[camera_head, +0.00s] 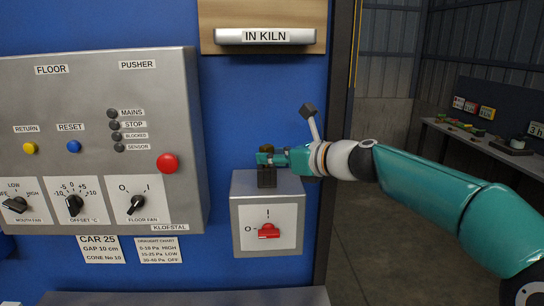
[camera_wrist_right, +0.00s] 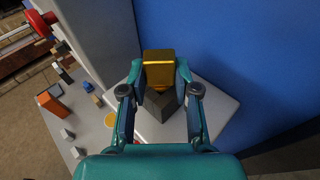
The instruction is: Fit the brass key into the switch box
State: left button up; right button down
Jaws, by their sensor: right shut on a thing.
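The switch box (camera_head: 242,215) is a grey box on the blue wall, with a red rotary handle (camera_head: 268,231) on its front between O and I marks. A dark block (camera_head: 267,179) stands on its top; it also shows in the wrist view (camera_wrist_right: 157,106). My right gripper (camera_head: 266,159) is just above this block, coming from the right. In the wrist view its fingers (camera_wrist_right: 160,84) are shut on the brass key (camera_wrist_right: 159,63), whose golden head shows between them. The key's lower end is hidden, so I cannot tell whether it is in the block. My left gripper is not in view.
A large grey control panel (camera_head: 80,120) with knobs and a red button (camera_head: 168,163) stands close on the left. The "IN KILN" plate (camera_head: 265,36) is above. A ledge (camera_head: 190,298) runs below. A bench (camera_head: 485,143) is far right.

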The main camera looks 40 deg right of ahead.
jog(key=shift+f+b, duration=0.35)
jog(key=shift+f, duration=0.1)
jog(key=c, duration=0.8)
grip_release()
jog(key=shift+o, duration=0.2)
jog(key=v, duration=1.2)
